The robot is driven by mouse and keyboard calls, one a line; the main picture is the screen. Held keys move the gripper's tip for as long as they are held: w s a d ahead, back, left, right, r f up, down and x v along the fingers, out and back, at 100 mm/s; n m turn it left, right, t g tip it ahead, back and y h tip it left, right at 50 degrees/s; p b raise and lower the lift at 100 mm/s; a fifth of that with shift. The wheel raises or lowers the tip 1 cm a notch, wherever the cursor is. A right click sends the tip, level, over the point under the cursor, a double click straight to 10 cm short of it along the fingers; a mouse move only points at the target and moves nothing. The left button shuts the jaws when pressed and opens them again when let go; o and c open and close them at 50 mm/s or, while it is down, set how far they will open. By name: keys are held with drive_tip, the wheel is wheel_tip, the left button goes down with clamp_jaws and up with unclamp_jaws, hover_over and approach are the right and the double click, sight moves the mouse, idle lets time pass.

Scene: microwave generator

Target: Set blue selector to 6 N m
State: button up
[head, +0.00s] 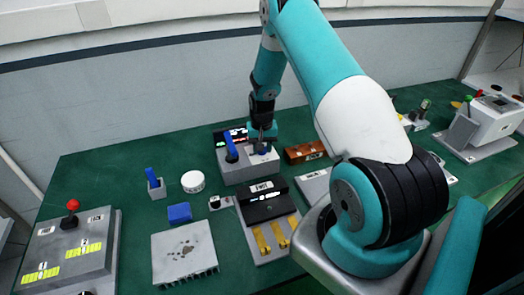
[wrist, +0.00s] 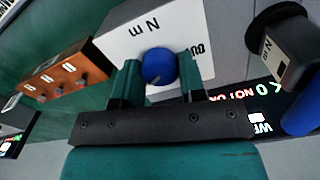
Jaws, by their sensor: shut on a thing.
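The blue selector (wrist: 158,66) is a round blue knob with a pale pointer mark, on a white-topped unit (wrist: 120,40) with printed lettering. In the wrist view my gripper (wrist: 158,82) has one finger on either side of the knob and is shut on it. In the head view my gripper (head: 262,140) reaches down onto the grey unit (head: 250,170), and the blue selector (head: 263,150) shows only in part beneath it. A dark display with green and red text (wrist: 262,98) stands beside the selector; its text is partly cut off.
A blue lever (head: 230,146) stands just left of the gripper. An orange-brown box (head: 304,152) sits close on the right. A black unit with yellow levers (head: 265,205) is in front. A white round container (head: 193,181) and blue block (head: 179,212) lie left on the green table.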

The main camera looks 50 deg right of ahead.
drive_tip(key=shift+n+b, duration=0.75)
drive_tip(key=shift+n, duration=0.75)
drive_tip(key=o, duration=0.9)
drive_tip(key=shift+r, duration=0.15)
wheel_tip(320, 180, up, 17)
drive_tip(key=b, duration=0.4)
drive_tip(key=shift+r, duration=0.15)
